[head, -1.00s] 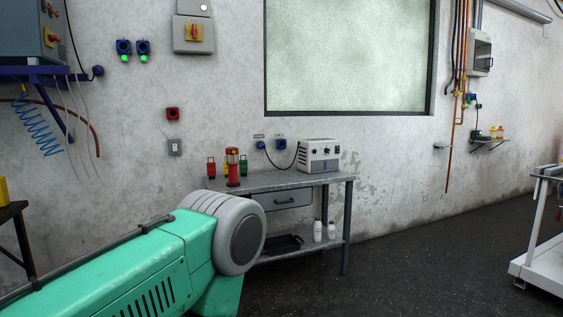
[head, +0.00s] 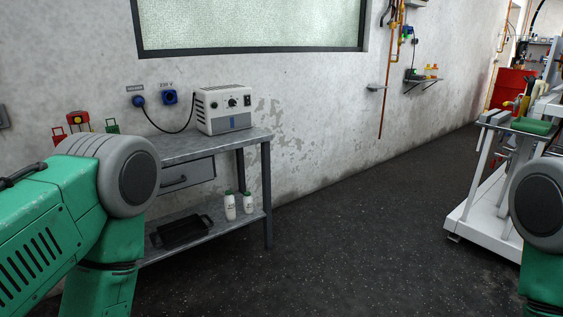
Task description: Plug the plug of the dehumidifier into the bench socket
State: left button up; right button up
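A white box-shaped unit (head: 223,108) with a dark knob and a vented side stands on the grey bench (head: 200,147) against the wall; it looks like the dehumidifier. A black cable (head: 180,131) hangs in a loop from it to a blue plug (head: 138,100) at the left wall fitting. To the right is a blue socket (head: 170,97) under a label that reads 230 V, with nothing plugged in. My green arms show at the left and right edges, but neither gripper is in view.
The bench has a drawer (head: 187,178) and a lower shelf with a black tray (head: 180,232) and two white bottles (head: 239,205). A white trolley (head: 490,190) stands at the right. Dark floor (head: 350,240) is open between bench and trolley.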

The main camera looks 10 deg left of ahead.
aim_at(138, 100)
jog(key=i+u, duration=0.15)
jog(key=i, duration=0.45)
jog(key=i+u, duration=0.15)
jog(key=i, duration=0.5)
jog(key=i+u, duration=0.2)
jog(key=i, duration=0.45)
jog(key=i+l+u, duration=0.15)
jog(key=i, duration=0.45)
jog(key=i+l+u, duration=0.15)
jog(key=i, duration=0.3)
